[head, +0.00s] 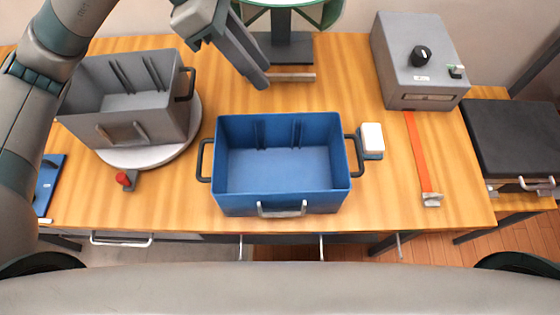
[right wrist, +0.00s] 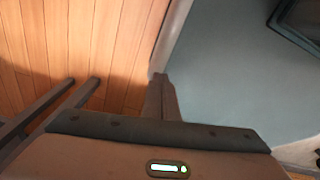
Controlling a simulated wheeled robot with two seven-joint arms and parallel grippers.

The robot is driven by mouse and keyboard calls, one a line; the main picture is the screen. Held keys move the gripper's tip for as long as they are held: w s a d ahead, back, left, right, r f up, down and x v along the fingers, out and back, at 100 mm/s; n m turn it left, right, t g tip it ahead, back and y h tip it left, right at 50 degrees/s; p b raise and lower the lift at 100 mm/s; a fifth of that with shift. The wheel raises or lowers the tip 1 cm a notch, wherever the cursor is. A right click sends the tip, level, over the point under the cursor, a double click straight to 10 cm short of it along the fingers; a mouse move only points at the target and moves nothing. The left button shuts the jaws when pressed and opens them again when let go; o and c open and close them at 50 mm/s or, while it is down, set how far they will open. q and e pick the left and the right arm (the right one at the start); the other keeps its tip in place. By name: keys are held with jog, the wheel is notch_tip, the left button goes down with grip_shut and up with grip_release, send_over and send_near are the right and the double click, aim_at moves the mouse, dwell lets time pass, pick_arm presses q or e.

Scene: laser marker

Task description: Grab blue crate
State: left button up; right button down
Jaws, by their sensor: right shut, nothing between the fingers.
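The blue crate (head: 285,203) stands upright and empty on the wooden table, near the middle of the front edge. It has a dark handle on its left side (head: 205,160) and another on its right side (head: 359,155). A pale pull shows on its front. My left gripper (head: 262,80) hangs above the table behind the crate, apart from it, fingers pointing down. Whether its fingers are parted is unclear. My right gripper (right wrist: 160,78) shows only in the right wrist view, shut and empty, with floor and a pale surface beyond. The crate is not in that view.
A grey crate (head: 130,90) sits on a round turntable (head: 150,155) at left, with a red button (head: 123,179) near it. A white-topped block (head: 372,138) is close to the blue crate's right handle. A grey control box (head: 415,65) and an orange strip (head: 418,150) lie right.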

pick_arm(q)
jog(key=w+a+t+y, duration=0.1)
jog(key=w+a, duration=0.1)
jog(key=shift+a+y, duration=0.3)
pick_arm(e)
jog(key=shift+s+d+f, duration=0.15)
jog(key=shift+s+f, duration=0.2)
jog(key=shift+s, duration=0.15)
pick_arm(q)
jog(key=shift+f, duration=0.1)
